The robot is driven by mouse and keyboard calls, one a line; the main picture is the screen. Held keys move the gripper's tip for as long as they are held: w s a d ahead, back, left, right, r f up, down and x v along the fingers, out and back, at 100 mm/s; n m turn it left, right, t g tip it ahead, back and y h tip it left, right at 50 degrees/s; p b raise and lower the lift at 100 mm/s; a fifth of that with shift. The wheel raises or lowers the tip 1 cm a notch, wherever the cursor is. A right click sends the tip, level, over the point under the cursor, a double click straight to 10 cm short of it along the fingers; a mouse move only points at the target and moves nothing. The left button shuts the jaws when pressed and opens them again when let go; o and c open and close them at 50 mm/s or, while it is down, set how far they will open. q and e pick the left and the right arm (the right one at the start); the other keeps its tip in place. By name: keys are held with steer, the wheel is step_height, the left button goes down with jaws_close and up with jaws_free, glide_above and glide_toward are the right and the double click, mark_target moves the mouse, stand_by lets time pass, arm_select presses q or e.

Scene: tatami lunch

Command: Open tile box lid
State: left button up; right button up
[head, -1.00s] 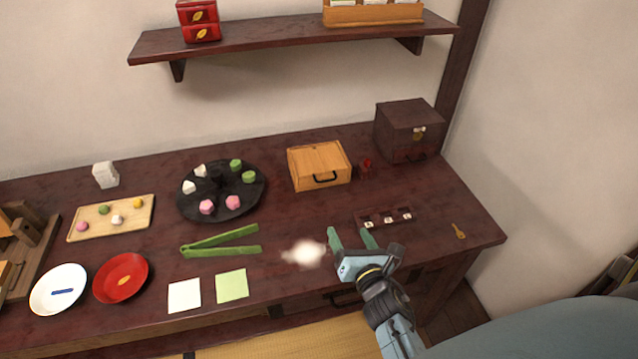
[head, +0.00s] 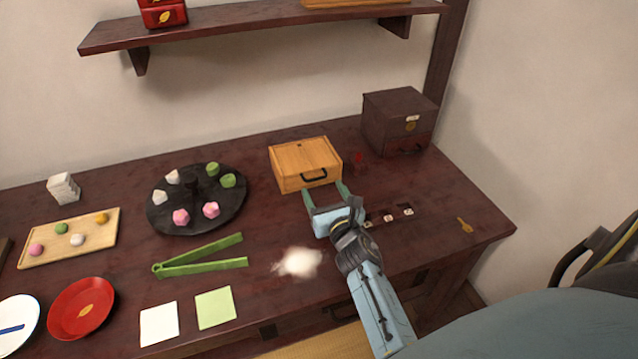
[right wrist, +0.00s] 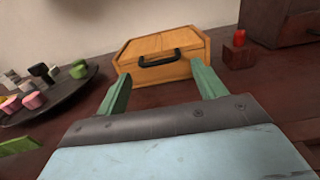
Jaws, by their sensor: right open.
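The tile box is most likely the light wooden box (head: 305,163) with a dark handle (head: 314,175) on its front; its top looks closed. My right gripper (head: 326,190) is open and empty, its green fingers pointing at the front of this box. In the right wrist view, the wooden box (right wrist: 160,72) lies straight ahead, between and beyond the open fingers (right wrist: 158,92), with its handle (right wrist: 158,58) facing me. The fingers look apart from the handle. My left gripper is not in view.
A dark chest (head: 400,120) stands at the back right, with a small red item (head: 358,160) between. A narrow tray with tiles (head: 390,216) lies right of my gripper. A black round tray (head: 190,215) and green tongs (head: 200,257) are left. A brass key (head: 465,225) lies near the right edge.

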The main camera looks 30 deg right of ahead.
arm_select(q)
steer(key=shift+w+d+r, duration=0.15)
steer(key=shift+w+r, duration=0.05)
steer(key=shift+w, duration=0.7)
arm_select(e)
steer(key=shift+x, duration=2.1)
steer(key=shift+c, duration=0.2)
